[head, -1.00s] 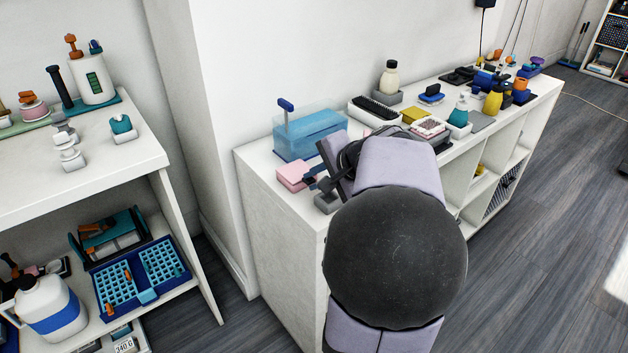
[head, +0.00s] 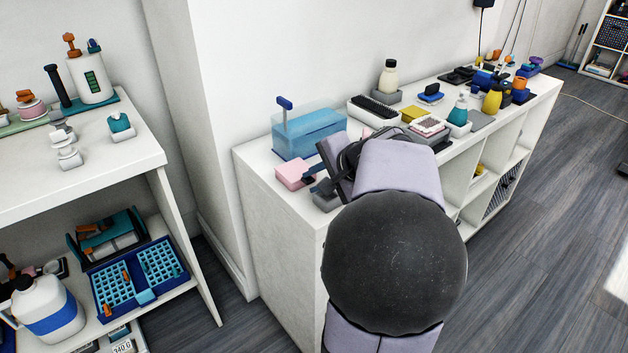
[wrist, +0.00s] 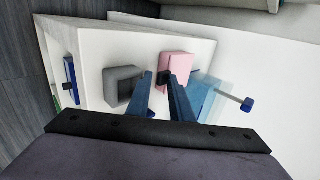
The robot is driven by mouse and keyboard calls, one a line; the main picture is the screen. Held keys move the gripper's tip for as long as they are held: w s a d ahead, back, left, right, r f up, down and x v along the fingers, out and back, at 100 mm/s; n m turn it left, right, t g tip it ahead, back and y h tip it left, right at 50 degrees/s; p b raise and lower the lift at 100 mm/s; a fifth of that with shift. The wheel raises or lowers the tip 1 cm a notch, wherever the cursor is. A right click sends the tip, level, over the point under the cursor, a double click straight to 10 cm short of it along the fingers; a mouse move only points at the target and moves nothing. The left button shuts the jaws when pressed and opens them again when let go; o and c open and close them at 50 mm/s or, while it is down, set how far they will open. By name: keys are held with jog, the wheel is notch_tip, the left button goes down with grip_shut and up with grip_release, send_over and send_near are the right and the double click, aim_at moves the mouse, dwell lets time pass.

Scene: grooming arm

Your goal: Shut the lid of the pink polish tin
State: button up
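The pink polish tin (head: 291,174) sits on the near left end of the white shelf unit, in front of a clear blue box. It also shows in the wrist view (wrist: 176,66), just beyond my fingers. I cannot make out a gap under its lid, so I cannot tell how far the lid is open. A small dark piece shows at its near edge, between the fingertips. My gripper (wrist: 163,78) has its two blue fingers apart, close to the tin's near side. I cannot tell whether they touch it. In the head view my arm hides part of the gripper.
A grey square holder (wrist: 123,88) stands left of my fingers in the wrist view. The clear blue box (head: 310,133) with an upright blue-topped handle stands behind the tin. A black brush in a tray (head: 374,108) and several bottles stand farther along the top.

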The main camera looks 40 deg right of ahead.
jog(key=shift+s+a+f, duration=0.1)
jog(key=shift+f, duration=0.2)
